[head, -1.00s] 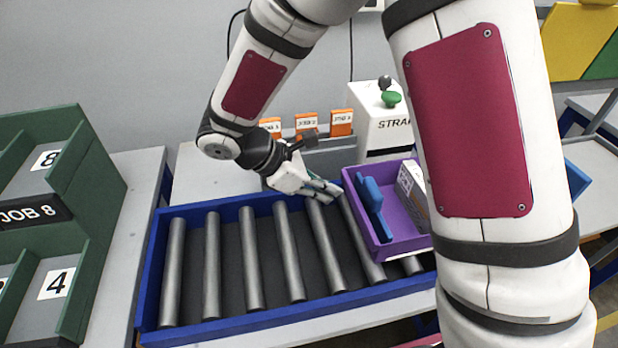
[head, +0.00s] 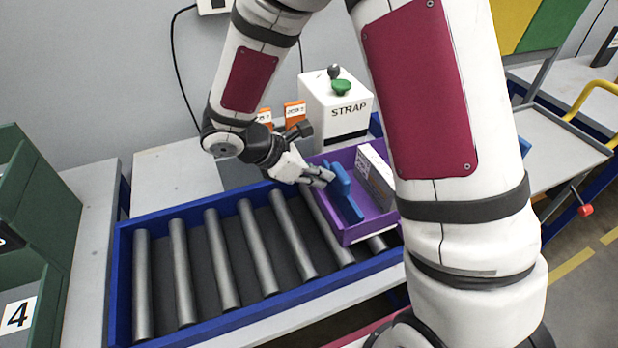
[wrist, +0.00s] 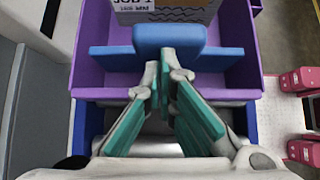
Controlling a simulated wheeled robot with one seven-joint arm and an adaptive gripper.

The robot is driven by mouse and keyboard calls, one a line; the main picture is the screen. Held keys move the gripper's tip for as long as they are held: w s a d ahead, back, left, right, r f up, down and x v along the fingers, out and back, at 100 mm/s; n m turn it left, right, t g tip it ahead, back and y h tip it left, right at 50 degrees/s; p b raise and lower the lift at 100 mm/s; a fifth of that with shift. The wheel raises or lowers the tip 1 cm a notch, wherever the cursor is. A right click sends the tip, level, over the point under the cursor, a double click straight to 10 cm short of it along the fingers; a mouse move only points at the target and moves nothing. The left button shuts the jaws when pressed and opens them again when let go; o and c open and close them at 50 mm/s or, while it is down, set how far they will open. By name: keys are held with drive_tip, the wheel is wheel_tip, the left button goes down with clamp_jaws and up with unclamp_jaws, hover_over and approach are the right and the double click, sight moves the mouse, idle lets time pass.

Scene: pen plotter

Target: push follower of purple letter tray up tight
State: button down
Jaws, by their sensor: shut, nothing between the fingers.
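The purple letter tray (head: 345,233) sits on the roller conveyor's right part. A blue follower (head: 345,193) stands across the inside of the tray, and it also shows in the wrist view (wrist: 170,38). A pale box (head: 377,176) stands in the tray to the right of the follower; in the wrist view it is brown with a "JOB 1" label (wrist: 165,11). A narrow gap seems to show between box and follower in the head view. My gripper (head: 328,178) is shut and empty, with its tips at the follower's left side (wrist: 166,72). I cannot tell whether they touch it.
The blue-framed conveyor (head: 225,328) has bare grey rollers left of the tray. A white STRAP machine (head: 335,108) and orange cards (head: 294,112) stand behind it. A green shelf unit (head: 45,215) is at far left. My arm hides part of the tray's right side.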

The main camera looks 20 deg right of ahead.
drive_tip(key=d, duration=0.9)
drive_tip(key=shift+d, duration=0.4)
